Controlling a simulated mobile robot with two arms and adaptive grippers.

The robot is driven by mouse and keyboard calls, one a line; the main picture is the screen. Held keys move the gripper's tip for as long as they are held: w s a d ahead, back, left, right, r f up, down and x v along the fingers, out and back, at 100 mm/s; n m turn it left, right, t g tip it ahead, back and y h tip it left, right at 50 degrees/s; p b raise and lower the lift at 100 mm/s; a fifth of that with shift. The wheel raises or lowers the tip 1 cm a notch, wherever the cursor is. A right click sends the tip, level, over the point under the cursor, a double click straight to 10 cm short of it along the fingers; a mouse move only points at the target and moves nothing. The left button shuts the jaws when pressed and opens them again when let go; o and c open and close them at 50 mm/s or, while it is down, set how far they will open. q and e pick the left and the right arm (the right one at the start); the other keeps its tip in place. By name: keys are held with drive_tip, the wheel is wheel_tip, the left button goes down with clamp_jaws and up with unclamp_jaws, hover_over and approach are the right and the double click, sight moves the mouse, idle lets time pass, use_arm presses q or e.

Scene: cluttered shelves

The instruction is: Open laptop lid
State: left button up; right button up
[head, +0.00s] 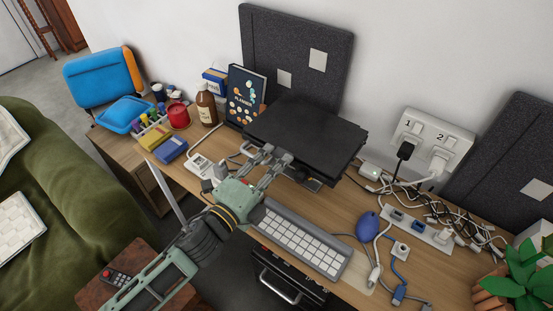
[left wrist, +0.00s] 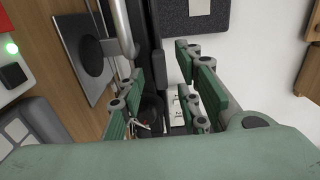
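The black laptop (head: 305,132) lies flat, its lid looking closed, on a raised stand at the back middle of the desk. My left gripper (head: 270,156) is at the laptop's front left edge, with its fingers apart. In the left wrist view, the dark laptop edge (left wrist: 151,40) runs up the picture between the spread green fingers of the left gripper (left wrist: 163,75). I cannot tell whether a finger touches it. Part of the stand (left wrist: 88,55) shows to the left of it. The laptop's front left corner is partly hidden by the fingers. My right gripper is not in view.
A white keyboard (head: 303,238) lies in front of the laptop, with a blue mouse (head: 368,225) to its right. A planner (head: 244,97) and a brown bottle (head: 206,104) stand left of the laptop. Cables and a power strip (head: 420,228) clutter the right. A dark panel (head: 296,55) stands behind.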

use_arm(q)
drive_tip(key=shift+w+d, duration=0.4)
drive_tip(key=shift+w, duration=0.2)
clamp_jaws()
